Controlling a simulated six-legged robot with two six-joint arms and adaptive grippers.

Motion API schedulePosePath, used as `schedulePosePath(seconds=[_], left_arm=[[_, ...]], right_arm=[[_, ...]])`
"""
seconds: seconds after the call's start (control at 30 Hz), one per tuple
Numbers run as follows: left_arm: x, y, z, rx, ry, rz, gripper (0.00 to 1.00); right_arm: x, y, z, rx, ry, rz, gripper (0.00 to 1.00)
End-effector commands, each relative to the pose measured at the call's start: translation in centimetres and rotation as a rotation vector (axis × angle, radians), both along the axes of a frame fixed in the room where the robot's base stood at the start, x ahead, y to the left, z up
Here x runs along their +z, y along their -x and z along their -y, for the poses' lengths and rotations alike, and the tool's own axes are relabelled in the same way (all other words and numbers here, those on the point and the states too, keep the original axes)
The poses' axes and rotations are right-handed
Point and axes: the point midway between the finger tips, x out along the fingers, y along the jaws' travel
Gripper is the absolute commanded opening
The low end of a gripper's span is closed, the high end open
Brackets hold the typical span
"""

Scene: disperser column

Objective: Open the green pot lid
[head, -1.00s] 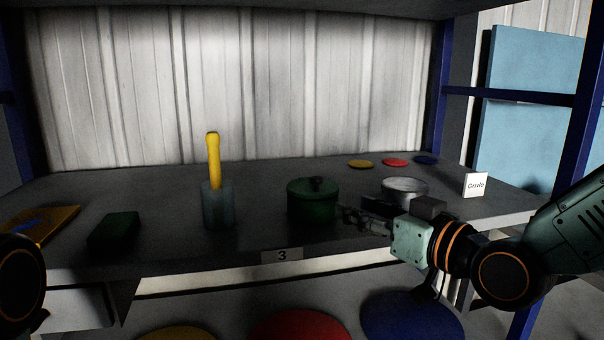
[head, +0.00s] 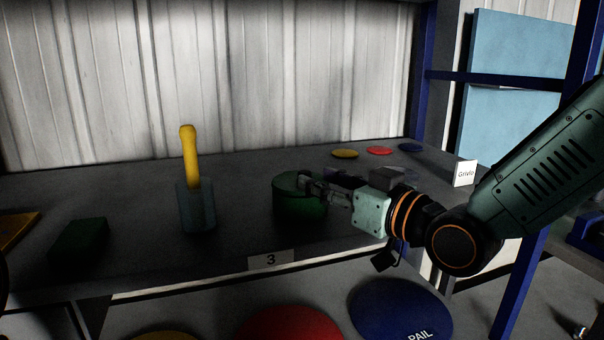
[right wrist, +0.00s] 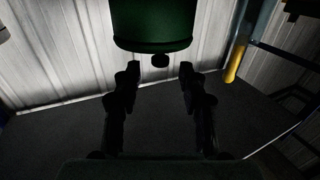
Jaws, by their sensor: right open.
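The green pot (head: 299,208) stands on the shelf with its green lid (head: 290,182) on. In the head view my right gripper (head: 304,181) reaches in from the right at lid height and hides the lid's knob. In the right wrist view the green pot (right wrist: 153,22) is at the top, and the dark knob (right wrist: 160,60) lies just beyond and between the two open, dark fingertips of the right gripper (right wrist: 158,76). No contact with the knob shows. My left gripper is out of view.
A clear beaker (head: 196,207) with a yellow-handled tool (head: 189,155) stands left of the pot, and a green block (head: 79,239) farther left. A metal pan behind my right gripper is mostly hidden. Small coloured discs (head: 379,151) and a white label card (head: 465,173) are at right.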

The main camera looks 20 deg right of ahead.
Motion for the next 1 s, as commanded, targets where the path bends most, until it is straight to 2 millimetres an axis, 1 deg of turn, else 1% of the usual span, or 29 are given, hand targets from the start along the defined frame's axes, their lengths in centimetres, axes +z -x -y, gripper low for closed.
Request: schedulePosePath(seconds=[0.3,0.5,0.87,0.9,1.0], left_arm=[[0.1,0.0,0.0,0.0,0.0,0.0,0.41],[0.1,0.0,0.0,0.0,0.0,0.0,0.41],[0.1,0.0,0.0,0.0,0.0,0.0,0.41],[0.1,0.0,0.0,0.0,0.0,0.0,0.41],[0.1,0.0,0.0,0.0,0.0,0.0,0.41]], right_arm=[[0.0,-3.1,-1.5,0.001,0.006,0.001,0.42],[-0.1,-4.7,-2.2,0.0,0.004,-0.001,0.42],[0.0,-5.0,-2.4,0.0,0.0,-0.001,0.42],[0.0,-5.0,-2.4,0.0,0.0,-0.001,0.41],[0.0,-5.0,-2.4,0.0,0.0,-0.001,0.33]])
